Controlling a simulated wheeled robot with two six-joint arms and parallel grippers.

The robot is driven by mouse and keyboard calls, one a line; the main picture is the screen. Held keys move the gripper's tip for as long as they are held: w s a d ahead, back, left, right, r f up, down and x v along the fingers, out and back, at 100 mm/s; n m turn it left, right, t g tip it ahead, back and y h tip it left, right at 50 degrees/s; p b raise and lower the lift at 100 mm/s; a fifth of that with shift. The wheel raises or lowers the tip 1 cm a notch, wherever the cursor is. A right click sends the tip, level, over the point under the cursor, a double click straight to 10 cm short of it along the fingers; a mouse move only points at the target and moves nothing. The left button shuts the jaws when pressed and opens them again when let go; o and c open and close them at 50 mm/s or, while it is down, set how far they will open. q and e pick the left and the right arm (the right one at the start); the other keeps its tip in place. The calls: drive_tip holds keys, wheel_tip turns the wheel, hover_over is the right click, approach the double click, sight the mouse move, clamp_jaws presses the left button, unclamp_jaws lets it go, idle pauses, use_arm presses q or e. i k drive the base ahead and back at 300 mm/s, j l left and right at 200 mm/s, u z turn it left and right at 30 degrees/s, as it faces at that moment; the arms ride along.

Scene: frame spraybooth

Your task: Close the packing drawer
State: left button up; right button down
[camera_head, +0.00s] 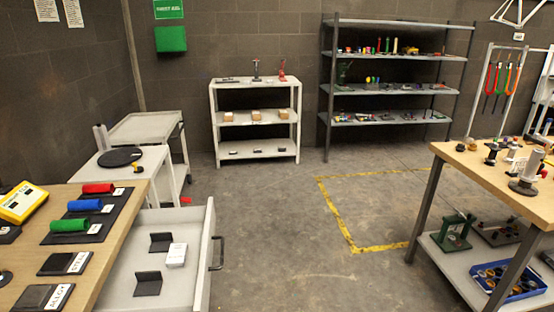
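The packing drawer (187,232) is pulled out from under the wooden bench (108,250) at the lower left. It is white with a dark bar handle (218,254) on its right-facing front. Inside lie a white box (176,255) with print on it and two dark angled brackets, one nearer (148,283) and one farther (161,242). The drawer's near end is cut off by the bottom of the picture. Neither of my grippers shows in the head view.
On the left bench are red (98,188), blue (84,205) and green (70,224) rolls, dark labelled plates and a yellow device (21,202). A wooden workbench (502,182) stands at right. Open concrete floor (310,240) lies right of the drawer, with yellow floor lines beyond.

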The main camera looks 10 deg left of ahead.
sight(187, 289)
drive_tip(key=l+u, duration=0.25)
drive_tip(key=u, duration=0.25)
drive_tip(key=l+u, duration=0.25)
drive_tip(key=u, duration=0.2)
drive_tip(key=k, duration=0.05)
